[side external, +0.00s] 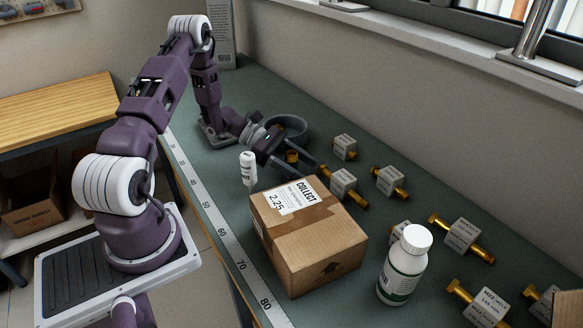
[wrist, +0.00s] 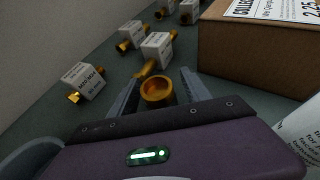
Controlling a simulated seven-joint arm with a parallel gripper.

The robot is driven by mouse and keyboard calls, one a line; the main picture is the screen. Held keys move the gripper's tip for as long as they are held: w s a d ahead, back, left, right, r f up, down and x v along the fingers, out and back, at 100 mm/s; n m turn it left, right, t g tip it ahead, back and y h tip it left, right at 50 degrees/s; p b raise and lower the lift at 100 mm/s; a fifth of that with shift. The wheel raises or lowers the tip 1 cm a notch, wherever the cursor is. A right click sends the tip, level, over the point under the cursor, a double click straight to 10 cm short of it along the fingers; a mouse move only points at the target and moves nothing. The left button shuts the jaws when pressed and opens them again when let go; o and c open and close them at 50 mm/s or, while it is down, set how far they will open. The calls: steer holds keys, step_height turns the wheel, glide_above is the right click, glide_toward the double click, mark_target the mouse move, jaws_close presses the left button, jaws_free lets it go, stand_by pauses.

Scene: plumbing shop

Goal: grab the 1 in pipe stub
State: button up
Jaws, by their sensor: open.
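My gripper (side external: 297,163) is low over the green bench, its fingers apart. A short brass cup-like piece (wrist: 157,90) with an open round mouth sits between the fingers (wrist: 160,77) in the wrist view. The nearest tagged stub (wrist: 156,50) is just beyond the fingertips and also shows in the side view (side external: 343,184).
A cardboard box (side external: 310,240) stands close to the gripper, right of it in the wrist view. A small white bottle (side external: 248,169) and a larger white bottle (side external: 403,266) stand nearby. A dark grey round holder (side external: 290,127) is behind the gripper. A measuring strip (side external: 222,236) runs along the bench edge.

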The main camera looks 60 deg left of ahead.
jaws_close()
stand_by(1.4)
